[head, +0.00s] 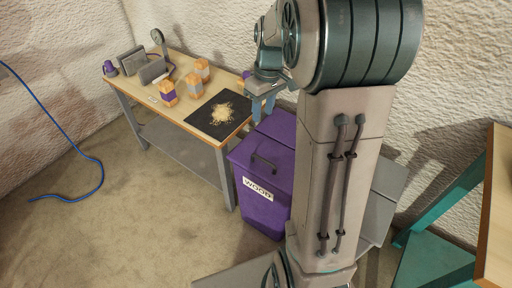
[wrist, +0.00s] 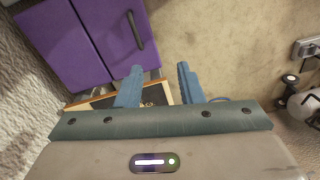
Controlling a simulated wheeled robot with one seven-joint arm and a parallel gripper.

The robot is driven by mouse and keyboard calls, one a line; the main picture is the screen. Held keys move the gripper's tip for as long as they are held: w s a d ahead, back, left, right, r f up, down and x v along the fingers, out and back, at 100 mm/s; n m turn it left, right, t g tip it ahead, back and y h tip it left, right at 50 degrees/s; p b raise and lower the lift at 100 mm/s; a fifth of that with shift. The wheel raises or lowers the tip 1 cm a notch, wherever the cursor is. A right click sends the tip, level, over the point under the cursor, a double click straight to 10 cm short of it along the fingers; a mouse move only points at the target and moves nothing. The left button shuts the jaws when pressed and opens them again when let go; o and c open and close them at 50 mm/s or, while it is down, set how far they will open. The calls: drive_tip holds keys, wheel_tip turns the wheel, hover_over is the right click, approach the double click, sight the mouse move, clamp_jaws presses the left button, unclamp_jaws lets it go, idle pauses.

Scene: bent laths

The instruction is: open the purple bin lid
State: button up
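The purple bin (head: 251,211) with a "WOOD" label stands on the floor beside the workbench. Its purple lid (head: 283,160) lies flat and looks closed, with a dark bar handle (head: 264,163) near the front. In the wrist view the purple lid (wrist: 105,25) fills the upper left, and the handle (wrist: 135,30) shows near its right edge. My gripper (head: 263,106) is above the back part of the bin, apart from the handle. In the wrist view its two blue fingers (wrist: 158,70) are spread, with nothing between them. My arm column hides the bin's right side.
A blue hose (head: 84,158) lies on the open floor at left. A teal-framed table (head: 440,235) stands at right. A rough wall is behind.

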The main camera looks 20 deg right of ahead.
drive_tip(key=w+d+f+n+g+b, duration=0.1)
drive_tip(key=w+d+f+b, duration=0.15)
drive_tip(key=f, duration=0.45)
drive_tip(key=w+d+f+n+b, duration=0.1)
drive_tip(key=w+d+f+b, duration=0.2)
drive_tip(key=f, duration=0.4)
drive_tip(key=shift+y, duration=0.4)
drive_tip(key=f, duration=0.4)
drive_tip(key=a+f+b, duration=0.1)
drive_tip(key=f, duration=0.3)
drive_tip(key=a+f, duration=0.1)
drive_tip(key=f, duration=0.3)
drive_tip(key=shift+s+a+f, duration=0.15)
drive_tip(key=shift+s+f, duration=0.25)
clamp_jaws()
